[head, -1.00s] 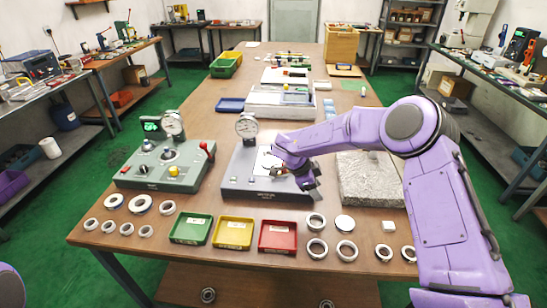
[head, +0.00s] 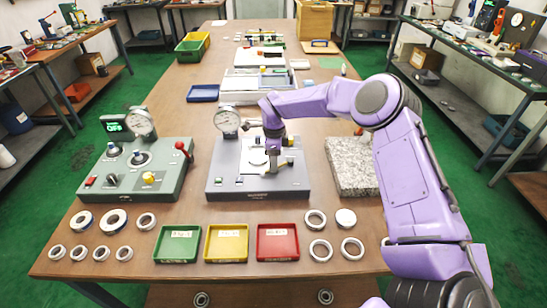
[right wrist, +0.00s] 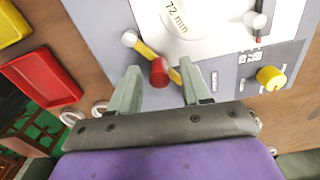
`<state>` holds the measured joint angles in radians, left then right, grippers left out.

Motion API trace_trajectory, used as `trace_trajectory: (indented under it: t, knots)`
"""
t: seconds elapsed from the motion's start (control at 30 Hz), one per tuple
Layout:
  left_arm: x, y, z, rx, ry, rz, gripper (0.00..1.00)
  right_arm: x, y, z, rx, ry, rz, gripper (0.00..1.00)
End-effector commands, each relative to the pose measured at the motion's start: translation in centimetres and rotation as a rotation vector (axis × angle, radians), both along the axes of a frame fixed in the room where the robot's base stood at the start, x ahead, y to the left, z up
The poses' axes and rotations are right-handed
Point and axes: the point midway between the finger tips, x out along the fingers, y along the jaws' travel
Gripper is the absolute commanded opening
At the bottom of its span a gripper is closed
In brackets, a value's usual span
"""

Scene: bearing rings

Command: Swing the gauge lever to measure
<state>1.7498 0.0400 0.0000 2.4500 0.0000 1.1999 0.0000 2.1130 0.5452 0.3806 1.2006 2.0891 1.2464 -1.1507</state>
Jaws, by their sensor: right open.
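The grey-blue gauge block (head: 222,178) with its round dial (head: 227,121) stands mid-table. My right gripper (head: 273,166) is over the right part of this block, pointing down. In the right wrist view its two fingers (right wrist: 159,68) are apart. A yellow lever (right wrist: 144,50) with a red knob (right wrist: 159,72) shows between them, and I cannot tell whether either finger touches it. A white plate marked 72 mm (right wrist: 205,40) lies just beyond the lever. A yellow knob (right wrist: 271,78) is to its right. In the head view the gripper hides most of the lever.
A green-grey tester (head: 130,185) with a red-knobbed lever stands left. A granite slab (head: 348,160) is right, close to my right arm. Green (head: 177,244), yellow (head: 226,243) and red (head: 277,243) trays line the front, with bearing rings (head: 113,220) on both sides.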

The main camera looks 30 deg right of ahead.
Motion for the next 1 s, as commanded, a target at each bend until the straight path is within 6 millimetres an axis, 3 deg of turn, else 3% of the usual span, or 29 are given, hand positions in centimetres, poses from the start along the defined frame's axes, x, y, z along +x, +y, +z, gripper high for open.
trace_trajectory:
  t: [0.3, 0.33, 0.47, 0.67, 0.83, 1.0]
  knots:
    - [0.0, 0.0, 0.1, 0.0, 0.0, 0.0, 0.56, 0.0, 0.0, -0.7, -0.001, -0.001, 0.0, 0.48]
    - [0.0, 0.0, 0.1, 0.0, 0.0, 0.0, 0.56, 0.0, 0.0, -0.7, -0.001, -0.001, 0.0, 0.41]
    - [0.0, 0.0, 0.1, 0.0, 0.0, 0.0, 0.56, 0.0, 0.0, -0.7, 0.0, 0.0, 0.0, 0.0]
    - [0.0, 0.0, -0.5, 0.0, 0.0, 0.0, 0.56, 0.2, 0.0, -1.1, 0.001, 0.001, -0.026, 0.0]
    - [0.0, 0.0, -3.5, 0.0, 0.0, 0.0, 0.56, 1.7, -0.3, -1.7, 0.002, 0.0, -0.251, 0.0]
    - [0.0, 0.0, -4.2, 0.0, 0.0, 0.0, 0.56, 2.6, -0.6, -1.1, 0.0, 0.001, -0.411, 0.0]
